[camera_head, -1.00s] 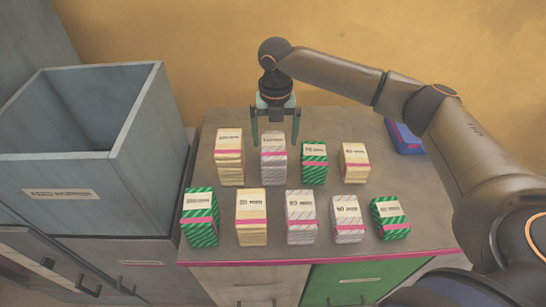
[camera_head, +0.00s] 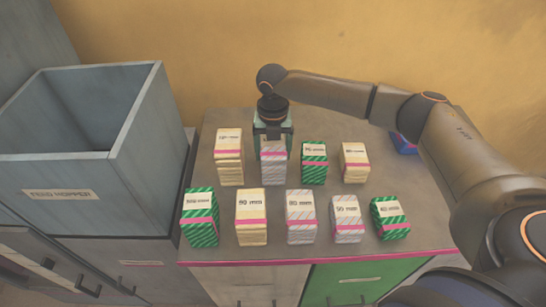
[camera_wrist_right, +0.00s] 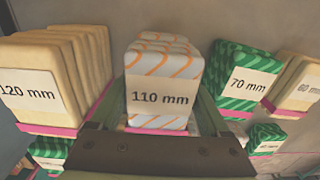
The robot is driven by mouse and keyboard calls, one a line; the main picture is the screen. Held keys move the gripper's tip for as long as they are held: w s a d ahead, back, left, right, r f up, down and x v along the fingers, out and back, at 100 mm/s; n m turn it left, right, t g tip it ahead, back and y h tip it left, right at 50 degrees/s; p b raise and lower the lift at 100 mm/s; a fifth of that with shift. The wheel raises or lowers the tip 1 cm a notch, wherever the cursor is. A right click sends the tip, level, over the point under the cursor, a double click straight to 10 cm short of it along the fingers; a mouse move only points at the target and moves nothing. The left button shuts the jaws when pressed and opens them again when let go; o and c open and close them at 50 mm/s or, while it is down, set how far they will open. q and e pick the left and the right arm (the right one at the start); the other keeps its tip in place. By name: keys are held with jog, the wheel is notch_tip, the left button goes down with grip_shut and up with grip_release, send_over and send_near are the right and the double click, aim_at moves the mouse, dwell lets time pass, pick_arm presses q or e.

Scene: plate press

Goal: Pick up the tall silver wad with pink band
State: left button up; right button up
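The tall silver wad (camera_head: 273,168) with a pink band stands upright in the back row on the cabinet top. In the right wrist view the silver wad (camera_wrist_right: 160,88) shows striped sides, a "110 mm" label and a pink band. My right gripper (camera_head: 273,143) is lowered over it from above, hiding its top in the head view. The right gripper's fingers (camera_wrist_right: 163,112) stand on either side of the wad, and the gripper looks open. I cannot tell if the fingers touch it. My left gripper is not in view.
A cream 120 mm wad (camera_head: 229,160) and a green 70 mm wad (camera_head: 314,165) stand close on either side. A front row holds several wads, including a silver 80 mm one (camera_head: 301,220). A grey feed hopper (camera_head: 75,205) stands left. A blue object (camera_head: 405,145) lies back right.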

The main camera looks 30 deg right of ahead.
jog(key=c, duration=0.8)
notch_tip(320, 180, up, 10)
jog(key=shift+r, duration=0.1)
